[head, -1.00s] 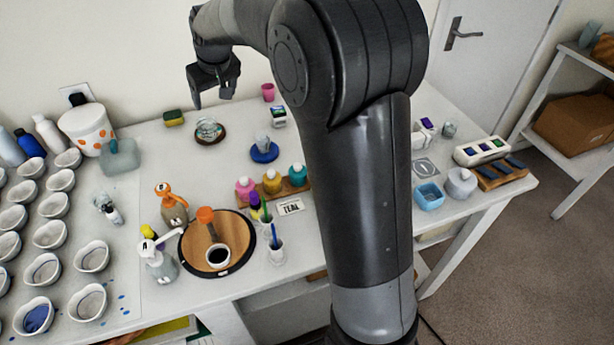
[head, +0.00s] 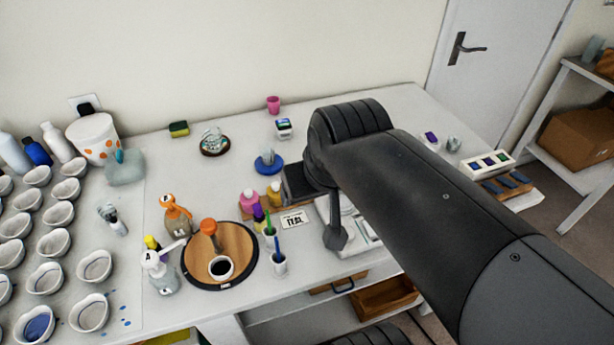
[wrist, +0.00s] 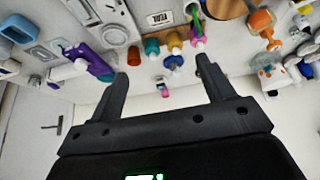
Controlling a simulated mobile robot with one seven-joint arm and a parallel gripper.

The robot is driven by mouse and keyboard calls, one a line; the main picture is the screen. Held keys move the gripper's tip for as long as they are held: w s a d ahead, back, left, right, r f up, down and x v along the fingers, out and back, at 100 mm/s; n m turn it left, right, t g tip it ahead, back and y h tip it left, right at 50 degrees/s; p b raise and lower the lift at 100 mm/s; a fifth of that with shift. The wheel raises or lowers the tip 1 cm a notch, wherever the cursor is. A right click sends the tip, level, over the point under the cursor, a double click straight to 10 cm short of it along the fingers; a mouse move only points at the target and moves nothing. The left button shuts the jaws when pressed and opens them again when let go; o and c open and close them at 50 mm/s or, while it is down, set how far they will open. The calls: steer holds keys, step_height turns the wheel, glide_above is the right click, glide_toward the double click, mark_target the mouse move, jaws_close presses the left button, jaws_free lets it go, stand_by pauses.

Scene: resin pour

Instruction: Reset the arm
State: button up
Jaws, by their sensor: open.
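My gripper (wrist: 162,75) shows in the wrist view, with its two dark fingers spread apart and nothing between them. Beyond the fingers, the wrist view is upside down and shows the tabletop with teal, orange and pink bottles (wrist: 172,42) and a purple item (wrist: 92,62). In the head view my arm reaches from the lower right over the table's right half. My gripper's fingertips cannot be clearly made out there. The arm hides part of the bottle row and the things behind it.
A blue-based item (head: 268,162) stands behind the bottles. A shelf (head: 560,150) and door (head: 500,60) are at right.

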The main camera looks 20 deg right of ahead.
steer(key=shift+s+d+f, duration=0.15)
steer(key=shift+s+f, duration=0.4)
steer(key=shift+s, duration=0.35)
